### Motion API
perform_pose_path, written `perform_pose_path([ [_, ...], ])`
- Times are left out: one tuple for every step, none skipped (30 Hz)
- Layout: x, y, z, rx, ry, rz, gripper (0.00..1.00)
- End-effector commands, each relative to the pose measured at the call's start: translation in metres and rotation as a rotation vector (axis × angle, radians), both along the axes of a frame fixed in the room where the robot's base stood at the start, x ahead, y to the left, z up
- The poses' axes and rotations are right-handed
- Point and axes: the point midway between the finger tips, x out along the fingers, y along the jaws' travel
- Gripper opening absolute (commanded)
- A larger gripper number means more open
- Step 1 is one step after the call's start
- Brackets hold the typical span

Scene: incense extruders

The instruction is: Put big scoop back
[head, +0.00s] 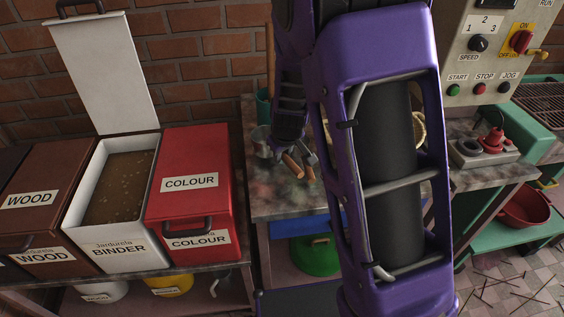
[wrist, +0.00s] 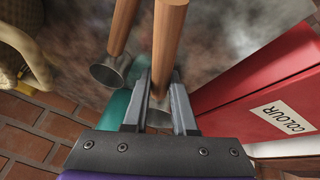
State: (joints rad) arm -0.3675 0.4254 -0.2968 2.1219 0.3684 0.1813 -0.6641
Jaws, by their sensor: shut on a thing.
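My gripper (wrist: 160,80) is shut on a wooden-handled metal scoop, taken as the big scoop (wrist: 167,38). Its handle runs up between the fingers in the wrist view, and its metal end is partly hidden by them. A second wooden-handled scoop (wrist: 121,30) is just left of it, its grey metal cup (wrist: 109,72) apart from the fingers. In the head view my gripper (head: 293,150) is low over the stained worktop (head: 272,203), beside the red bin. Two short wooden handle ends (head: 293,165) show there. I cannot tell whether the held scoop touches the worktop.
The red COLOUR bin (head: 190,170) is shut, close left of my gripper. The white BINDER bin (head: 75,212) has its lid (head: 100,75) raised and holds brown powder. A teal container (head: 263,108) stands against the brick wall. My arm hides much of the worktop.

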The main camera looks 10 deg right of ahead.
Motion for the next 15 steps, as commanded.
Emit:
perform_pose_path([
  [-0.001,0.0,-0.012,-0.001,0.003,0.001,0.0],
  [-0.001,0.0,-0.017,-0.001,0.004,0.0,0.0],
  [0.0,-0.001,-0.021,0.0,0.002,-0.002,0.0],
  [0.0,0.0,-0.023,0.0,0.001,-0.001,0.0],
  [0.0,0.0,-0.024,0.0,0.001,0.0,0.0],
  [0.0,0.0,-0.023,0.0,0.0,0.001,0.0],
  [0.0,0.0,-0.023,0.0,0.0,0.002,0.0],
  [0.0,0.0,-0.022,0.0,0.0,0.002,0.0],
  [0.0,0.001,-0.022,0.0,0.0,0.002,0.0],
  [0.0,0.001,-0.022,0.0,0.0,0.002,0.0],
  [0.0,0.001,-0.022,0.0,0.0,0.002,0.0],
  [0.0,0.0,-0.023,0.0,0.0,0.002,0.0],
  [0.0,0.0,-0.024,0.0,0.0,0.001,0.0],
  [0.0,0.0,-0.024,0.0,0.001,0.001,0.29],
  [0.0,0.0,-0.024,0.0,0.001,0.001,0.36],
])
